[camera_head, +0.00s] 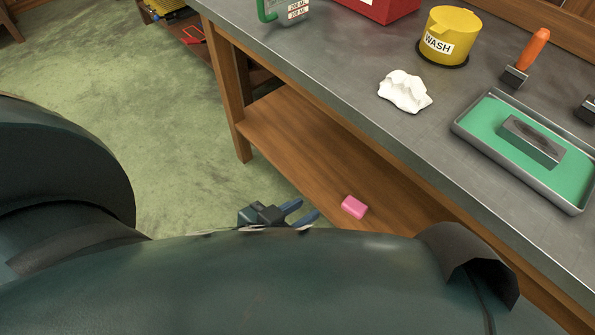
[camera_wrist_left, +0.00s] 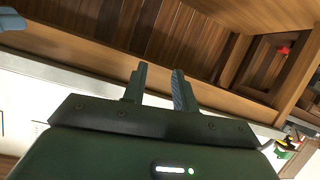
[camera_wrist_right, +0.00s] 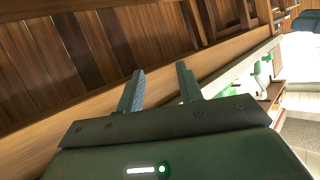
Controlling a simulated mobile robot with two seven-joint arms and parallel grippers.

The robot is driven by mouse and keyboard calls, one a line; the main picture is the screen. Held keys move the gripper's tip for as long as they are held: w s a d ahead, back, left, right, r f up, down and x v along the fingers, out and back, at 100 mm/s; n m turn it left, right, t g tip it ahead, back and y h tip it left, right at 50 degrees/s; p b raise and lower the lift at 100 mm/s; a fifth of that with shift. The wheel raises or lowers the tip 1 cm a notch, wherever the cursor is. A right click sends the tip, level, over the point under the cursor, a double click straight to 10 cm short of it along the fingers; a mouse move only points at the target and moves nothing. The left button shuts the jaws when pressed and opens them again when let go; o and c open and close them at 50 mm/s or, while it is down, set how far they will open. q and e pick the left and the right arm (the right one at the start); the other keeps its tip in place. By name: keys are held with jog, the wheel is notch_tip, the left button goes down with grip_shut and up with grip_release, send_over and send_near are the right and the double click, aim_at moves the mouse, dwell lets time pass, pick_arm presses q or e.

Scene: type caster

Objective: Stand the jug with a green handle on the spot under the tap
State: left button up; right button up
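The jug with a green handle (camera_head: 288,11) stands at the far left end of the workbench, cut off by the top edge of the head view. Its clear body has volume marks, and the green handle is on its left. My left gripper (camera_head: 304,210) is low beside the bench's lower shelf, well away from the jug. Its fingers are apart and empty, also in the left wrist view (camera_wrist_left: 159,72). My right gripper (camera_wrist_right: 161,70) shows only in its wrist view, with fingers apart and nothing between them. I cannot make out the tap or the spot under it.
The bench top (camera_head: 330,65) holds a red box (camera_head: 385,8), a yellow WASH pot (camera_head: 450,38), a white crumpled lump (camera_head: 404,90), an orange-handled tool (camera_head: 530,55) and a tray with green lining (camera_head: 480,125). A pink block (camera_head: 354,206) lies on the lower shelf. Green floor is clear at left.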

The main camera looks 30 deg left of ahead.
pick_arm(q)
jog(key=w+a+r+t+y+p, duration=0.1)
jog(key=w+a+r, duration=0.1)
jog(key=w+a, duration=0.1)
jog(key=w+a+r+t+y, duration=0.1)
jog(key=w+a+r, duration=0.2)
jog(key=w, duration=0.3)
jog(key=w+a+r+n+t+y+p, duration=0.1)
jog(key=w+a+r, duration=0.1)
jog(key=w+a, duration=0.2)
jog(key=shift+w+a+r+y+p, duration=0.15)
jog(key=shift+a+y+p, duration=0.2)
jog(key=shift+a, duration=0.4)
jog(key=n+t+y+p, duration=0.2)
jog(key=n+y, duration=0.1)
jog(key=y, duration=0.1)
send_near(259, 1)
jog(key=w, duration=0.2)
jog(key=w+a, duration=0.1)
jog(key=w, duration=0.1)
jog(key=shift+w+a, duration=0.1)
jog(key=shift+w, duration=0.3)
jog(key=shift+w+a+b, duration=0.2)
jog(key=shift+w+a, duration=0.05)
jog(key=shift+w, duration=1.25)
jog(key=shift+w+a+b, duration=0.15)
jog(key=shift+w+a, duration=0.05)
jog(key=shift+w, duration=1.25)
jog(key=shift+c, duration=0.7)
grip_shut()
